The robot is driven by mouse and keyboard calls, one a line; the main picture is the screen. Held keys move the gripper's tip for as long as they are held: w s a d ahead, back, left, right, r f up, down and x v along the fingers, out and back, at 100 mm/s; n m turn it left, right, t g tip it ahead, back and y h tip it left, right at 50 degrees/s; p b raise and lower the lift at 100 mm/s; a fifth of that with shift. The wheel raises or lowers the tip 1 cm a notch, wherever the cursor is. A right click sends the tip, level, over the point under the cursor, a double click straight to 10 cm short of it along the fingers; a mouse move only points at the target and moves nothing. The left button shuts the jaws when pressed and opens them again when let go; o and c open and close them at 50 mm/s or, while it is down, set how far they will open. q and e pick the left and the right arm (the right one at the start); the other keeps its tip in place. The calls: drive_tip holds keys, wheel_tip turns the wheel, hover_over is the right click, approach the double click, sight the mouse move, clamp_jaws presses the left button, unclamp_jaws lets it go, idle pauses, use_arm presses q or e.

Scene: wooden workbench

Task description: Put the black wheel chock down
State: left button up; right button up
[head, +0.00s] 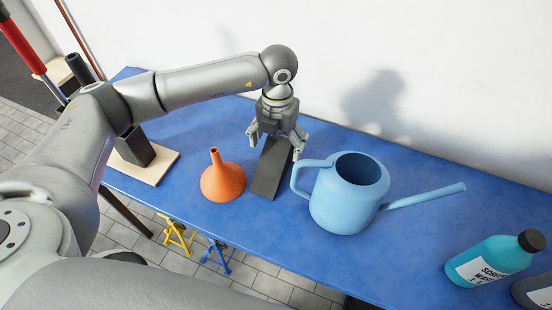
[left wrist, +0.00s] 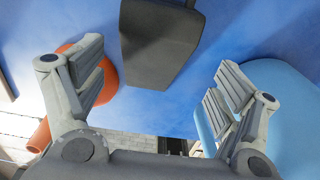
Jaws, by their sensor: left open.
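The black wheel chock (head: 270,171) rests on the blue bench top between the orange funnel and the blue watering can. My left gripper (head: 275,143) is just above the chock's far part, pointing down, and hides some of it. In the left wrist view the chock (left wrist: 158,45) shows between and beyond the two spread fingers of my left gripper (left wrist: 157,90). There is a clear gap between each finger and the chock, so the gripper is open and empty. My right gripper does not show in either view.
The orange funnel (head: 223,182) stands close left of the chock. The blue watering can (head: 345,195) stands close right, its handle near my gripper. A teal bottle (head: 490,262) is at the far right. The bench (head: 270,236) is bare in front of the chock.

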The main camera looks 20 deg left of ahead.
sight(276, 159)
use_arm(q)
drive_tip(key=shift+s+f, duration=0.15)
drive_tip(key=shift+f, duration=0.8)
drive_tip(key=shift+a+f+p, duration=0.15)
drive_tip(key=shift+f+p, duration=0.45)
drive_tip(key=shift+f, duration=0.05)
drive_tip(key=f, duration=0.1)
drive_tip(key=f+p, duration=0.1)
drive_tip(key=f, duration=0.1)
drive_tip(key=shift+w+a+f, duration=0.2)
drive_tip(key=shift+w+f, duration=0.05)
drive_tip(key=shift+f, duration=0.4)
drive_tip(key=shift+c, duration=0.4)
drive_tip(key=c, duration=1.2)
drive_tip(key=shift+w+r, duration=0.1)
drive_tip(key=shift+r, duration=0.05)
drive_tip(key=shift+c, duration=0.7)
